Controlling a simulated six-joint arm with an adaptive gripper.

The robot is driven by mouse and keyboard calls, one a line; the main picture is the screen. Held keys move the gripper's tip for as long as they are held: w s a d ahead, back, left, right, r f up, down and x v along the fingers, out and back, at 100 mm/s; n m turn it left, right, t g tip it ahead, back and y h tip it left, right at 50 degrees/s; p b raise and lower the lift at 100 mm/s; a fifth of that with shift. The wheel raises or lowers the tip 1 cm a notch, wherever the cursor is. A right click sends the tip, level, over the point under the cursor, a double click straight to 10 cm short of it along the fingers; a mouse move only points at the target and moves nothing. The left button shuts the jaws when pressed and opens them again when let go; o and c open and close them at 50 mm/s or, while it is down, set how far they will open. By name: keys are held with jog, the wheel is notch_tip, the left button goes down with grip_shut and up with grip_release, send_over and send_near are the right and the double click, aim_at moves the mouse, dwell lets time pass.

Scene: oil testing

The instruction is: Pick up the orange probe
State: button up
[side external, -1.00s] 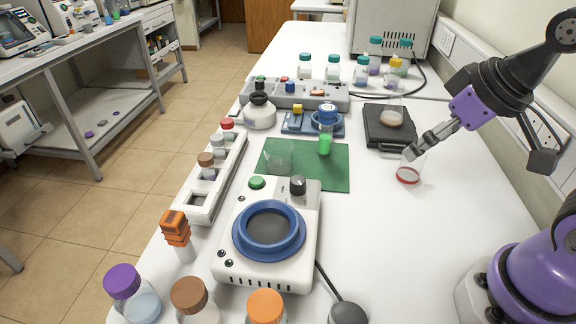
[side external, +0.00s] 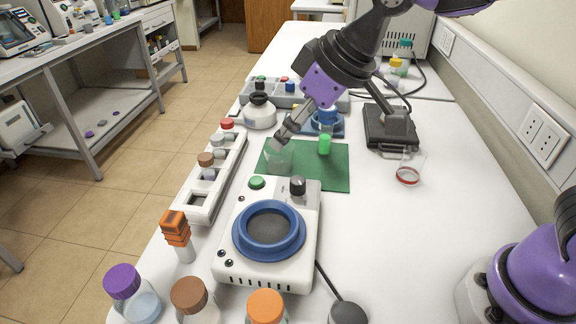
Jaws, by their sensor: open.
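The orange probe (side external: 175,226) stands at the left front of the white table, with a ribbed orange upper part and a pale lower end. It is left of the white device with the blue ring and near the front end of the vial rack. My gripper (side external: 276,143) is open, pointing down and left over the green mat. Its fingertips are at a clear glass beaker (side external: 277,163); I cannot tell whether they touch it. The gripper is well behind and to the right of the orange probe, apart from it.
The white device (side external: 226,263) with a blue ring (side external: 269,230) fills the front middle. A long vial rack (side external: 197,206) is on the left. Bottles with purple, brown and orange caps stand in front. A red-based beaker (side external: 408,176) is at the right, amid open table.

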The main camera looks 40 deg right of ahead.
aim_at(169, 228)
jog(key=w+a+f+n, duration=0.1)
jog(key=a+f, duration=0.2)
jog(key=a, duration=0.2)
jog(key=w+a+f+n+y, duration=0.1)
jog(key=a+f, duration=0.2)
jog(key=a, duration=0.3)
jog(key=w+a+f+n+g, duration=0.1)
jog(key=w+a+f, duration=0.1)
jog(key=a, duration=0.4)
jog(key=shift+f+n+y, duration=0.3)
jog(key=shift+f+y, duration=0.1)
jog(key=shift+f, duration=0.05)
jog(key=x, duration=0.6)
jog(key=shift+s+d+f, duration=0.1)
jog(key=shift+d+f, duration=0.05)
grip_shut()
